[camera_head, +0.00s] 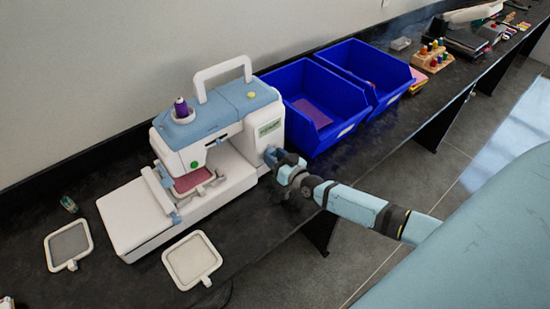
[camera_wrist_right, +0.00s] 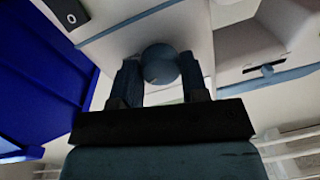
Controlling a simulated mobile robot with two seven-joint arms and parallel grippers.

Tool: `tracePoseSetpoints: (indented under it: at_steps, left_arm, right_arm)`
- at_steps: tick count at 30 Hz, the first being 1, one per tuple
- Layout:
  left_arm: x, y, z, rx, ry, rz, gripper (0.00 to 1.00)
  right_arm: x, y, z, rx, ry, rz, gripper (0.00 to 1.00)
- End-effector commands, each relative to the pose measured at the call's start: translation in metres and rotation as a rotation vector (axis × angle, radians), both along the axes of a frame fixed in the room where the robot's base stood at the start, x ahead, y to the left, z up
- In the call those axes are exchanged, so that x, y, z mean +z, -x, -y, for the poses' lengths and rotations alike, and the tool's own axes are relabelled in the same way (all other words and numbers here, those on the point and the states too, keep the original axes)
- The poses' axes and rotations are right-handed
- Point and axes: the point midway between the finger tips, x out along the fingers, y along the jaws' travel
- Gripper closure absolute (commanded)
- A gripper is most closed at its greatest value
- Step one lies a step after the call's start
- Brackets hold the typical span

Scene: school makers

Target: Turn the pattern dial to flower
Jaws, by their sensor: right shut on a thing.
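The white and blue sewing machine (camera_head: 205,145) stands on the black counter, with its panel on the right end. The round blue pattern dial (camera_wrist_right: 160,64) shows in the right wrist view between the two fingers of my right gripper (camera_wrist_right: 158,80), which is shut on it. In the head view my right gripper (camera_head: 277,160) is at the machine's right end, and it hides the dial there. The dial's pattern marks cannot be read. A small panel with green print (camera_head: 270,128) is above the gripper. My left gripper is not in view.
Two blue bins (camera_head: 312,80) stand right of the machine, close to my right gripper. Two embroidery hoops, one grey (camera_head: 68,243) and one cream (camera_head: 191,260), lie in front. A thread rack (camera_head: 432,58) is farther right. The counter's front edge runs beneath my right arm.

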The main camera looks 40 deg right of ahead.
Motion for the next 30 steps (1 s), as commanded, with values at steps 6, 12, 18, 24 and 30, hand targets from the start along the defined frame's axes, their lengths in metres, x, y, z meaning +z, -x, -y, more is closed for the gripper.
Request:
tracePoseSetpoints:
  at_steps: [6, 12, 18, 24, 30]
  left_arm:
    - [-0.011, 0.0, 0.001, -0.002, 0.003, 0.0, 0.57]
    - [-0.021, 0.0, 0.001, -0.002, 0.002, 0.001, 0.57]
    - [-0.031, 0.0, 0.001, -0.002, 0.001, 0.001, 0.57]
    - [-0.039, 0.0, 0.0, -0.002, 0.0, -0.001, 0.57]
    - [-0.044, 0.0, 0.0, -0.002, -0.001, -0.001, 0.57]
  right_arm:
    - [-0.003, 0.0, -0.001, 0.0, -0.176, -0.013, 0.83]
    - [-0.003, 0.0, -0.001, 0.0, -0.366, -0.028, 0.83]
    - [-0.003, 0.0, -0.001, 0.0, -0.552, -0.042, 0.83]
    - [-0.002, 0.0, -0.002, 0.0, -0.714, -0.055, 0.83]
    - [-0.001, 0.0, -0.002, 0.0, -0.832, -0.064, 0.83]
